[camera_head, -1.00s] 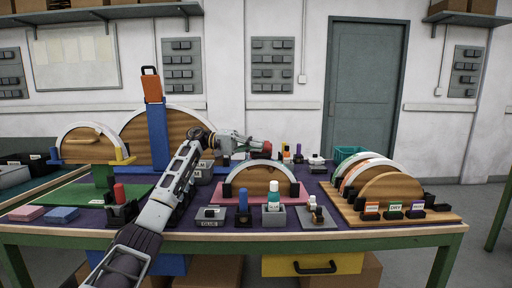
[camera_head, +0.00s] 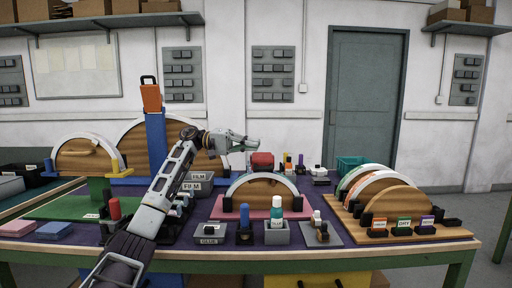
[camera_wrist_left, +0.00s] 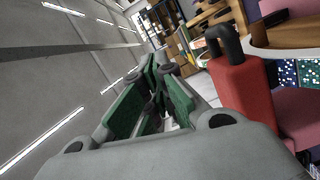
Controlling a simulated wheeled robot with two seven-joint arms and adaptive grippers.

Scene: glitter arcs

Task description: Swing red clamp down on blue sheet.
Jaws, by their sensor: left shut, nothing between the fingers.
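The red clamp (camera_head: 262,161) stands behind the wooden arch on the pink base, and its red block with a black loop handle (camera_wrist_left: 243,92) shows at the right in the left wrist view. A pale blue strip, apparently the blue sheet (camera_head: 236,184), lies over the left of the arch's curved edge. My left gripper (camera_head: 252,143) is above and slightly left of the clamp, apart from it. Its green-padded fingers (camera_wrist_left: 152,98) are shut and empty. My right gripper is out of view.
An orange block with a black handle (camera_head: 151,97) tops a blue post at left. Bottles and a grey holder (camera_head: 276,234) stand in front of the arch. More wooden arches (camera_head: 392,201) stand at right. Space above the arch is open.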

